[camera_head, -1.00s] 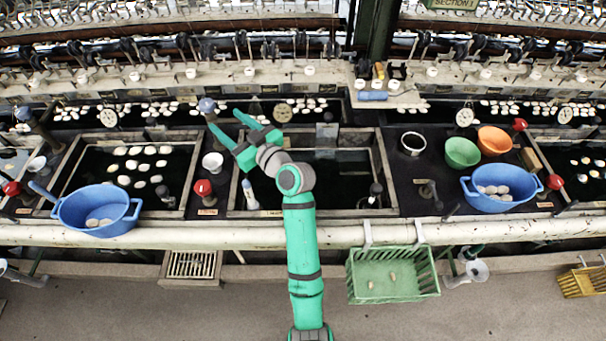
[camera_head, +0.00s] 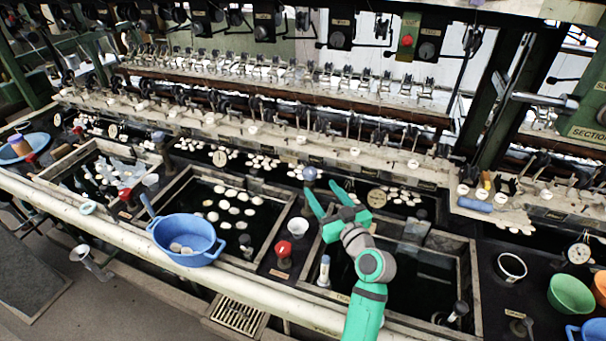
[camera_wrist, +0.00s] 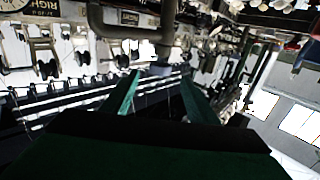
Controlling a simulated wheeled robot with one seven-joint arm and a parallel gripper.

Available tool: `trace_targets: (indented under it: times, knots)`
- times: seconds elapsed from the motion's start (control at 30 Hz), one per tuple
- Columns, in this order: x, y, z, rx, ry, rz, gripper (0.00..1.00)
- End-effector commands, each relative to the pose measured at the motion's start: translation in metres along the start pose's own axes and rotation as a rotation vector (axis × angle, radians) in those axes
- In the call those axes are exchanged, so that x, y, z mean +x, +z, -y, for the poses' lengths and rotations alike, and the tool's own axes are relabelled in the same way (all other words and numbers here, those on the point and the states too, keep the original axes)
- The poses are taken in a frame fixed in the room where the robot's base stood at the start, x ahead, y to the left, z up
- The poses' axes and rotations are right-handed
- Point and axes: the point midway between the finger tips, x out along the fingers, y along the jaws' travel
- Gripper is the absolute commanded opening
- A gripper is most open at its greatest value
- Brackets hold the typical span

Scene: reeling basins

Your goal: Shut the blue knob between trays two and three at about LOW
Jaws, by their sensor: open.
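The blue knob (camera_head: 309,174) is a round ball at the back of the strip between the middle tray (camera_head: 181,183) and the right tray (camera_head: 462,262). In the wrist view, a grey-blue knob (camera_wrist: 160,69) on a dark pipe shows between the fingertips, beyond them. My gripper (camera_head: 320,188) is open, with green fingers pointing at the knob from the near side. It also shows in the wrist view (camera_wrist: 160,80). No contact is clear. A LOW mark cannot be made out.
A red knob (camera_head: 284,248) and a white cup (camera_head: 298,227) stand on the same strip, near my arm. Another bluish knob (camera_head: 158,136) is farther left. A blue basin (camera_head: 187,250) sits at the front. Dial gauges (camera_head: 377,198) and machinery stand behind.

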Motion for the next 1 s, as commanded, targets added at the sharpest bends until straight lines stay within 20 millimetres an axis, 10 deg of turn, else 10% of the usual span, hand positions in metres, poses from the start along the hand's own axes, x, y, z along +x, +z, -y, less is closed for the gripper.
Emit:
trace_targets:
  times: [0.5, 0.93, 1.0]
  knots:
    - [0.082, -0.001, 0.001, -0.001, -0.002, 0.0, 0.53]
    - [0.092, -0.001, 0.002, -0.001, -0.003, 0.0, 0.53]
    - [0.092, -0.001, 0.002, -0.001, -0.003, 0.0, 0.41]
